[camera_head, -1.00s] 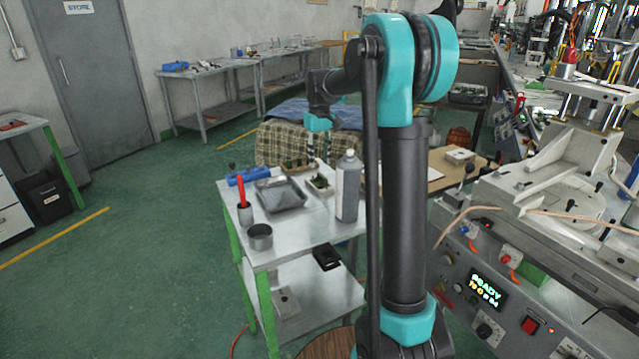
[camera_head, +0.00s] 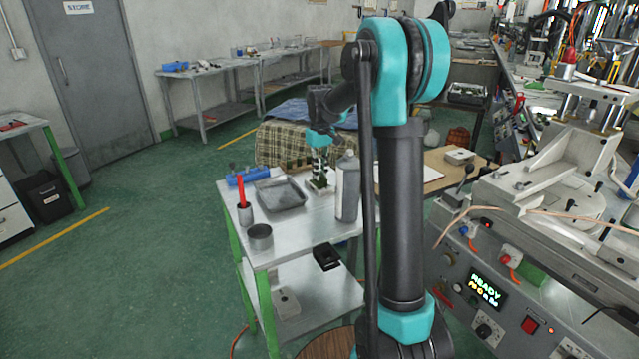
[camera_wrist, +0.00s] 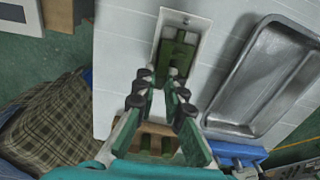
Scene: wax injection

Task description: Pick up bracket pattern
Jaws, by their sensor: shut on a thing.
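The green bracket pattern (camera_wrist: 180,48) lies in a small pale tray (camera_wrist: 160,50) at the top centre of the wrist view. My gripper (camera_wrist: 158,76) reaches down to the near end of this tray, its jaws shut on the bracket pattern; the exact contact is partly hidden by the fingertips. In the head view my gripper (camera_head: 319,181) is low over the metal table (camera_head: 295,238), at the pale tray (camera_head: 322,191). The bracket pattern is too small there to make out clearly.
A grey metal tray (camera_head: 280,194) lies beside the pale tray. A spray bottle (camera_head: 347,186) stands close to my gripper. A wooden box (camera_wrist: 150,128) with green pieces is under my fingers in the wrist view. A cup (camera_head: 260,237) is nearer the table's front.

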